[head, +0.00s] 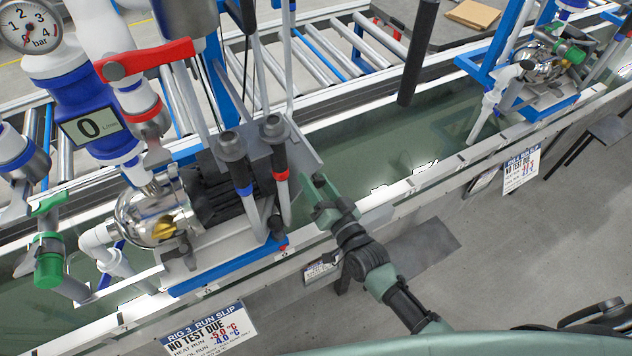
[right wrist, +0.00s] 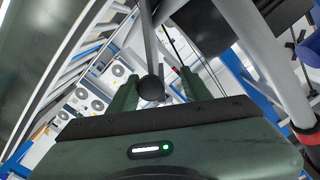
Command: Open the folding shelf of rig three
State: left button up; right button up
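Rig three's run slip (head: 208,332) hangs on the front of the trough at the lower left. A dark grey flat plate (head: 422,248) shows beside the trough, right of my right arm; it may be the folding shelf, but I cannot tell its fold state. My right gripper (head: 320,190) is over the trough's near edge, just right of rig three's pump base. In the right wrist view its two fingers (right wrist: 160,92) stand apart. A dark round knob on a grey rod (right wrist: 150,88) shows between them; I cannot tell whether it touches them. My left gripper is not in view.
Rig three's pump (head: 150,215), hoses and red-handled valve (head: 145,60) stand close left of the right gripper. A dark cylinder (head: 418,50) hangs above the trough. Rig four (head: 545,70), its slip (head: 522,168) and another grey plate (head: 610,129) are at the right.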

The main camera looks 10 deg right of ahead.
jog(key=b+v, duration=0.1)
jog(key=v, duration=0.6)
jog(key=shift+s, duration=0.35)
jog(key=shift+d+f, duration=0.1)
jog(key=shift+d, duration=0.05)
jog(key=s+d+f+n+g+h, duration=0.1)
jog(key=s+d+f+g, duration=0.15)
jog(key=f, duration=0.65)
jog(key=s+d+f+n+g+h, duration=0.15)
jog(key=s+f, duration=0.25)
jog(key=f, duration=0.5)
jog(key=s+d+f+g+h, duration=0.1)
jog(key=s+f+g, duration=0.25)
jog(key=f, duration=0.55)
jog(key=s+d+f+n+g, duration=0.1)
jog(key=s+f, duration=0.4)
jog(key=s, duration=0.5)
jog(key=s+d+f+n+g+h, duration=0.1)
jog(key=s+d+f+g, duration=0.2)
jog(key=s+f, duration=0.3)
jog(key=s+d+f+n+g+h, duration=0.1)
jog(key=s+d+f+g, duration=0.2)
jog(key=s, duration=1.1)
notch_tip(320, 180, down, 3)
jog(key=shift+f+g, duration=0.2)
jog(key=shift+g, duration=0.65)
jog(key=shift+n, duration=0.25)
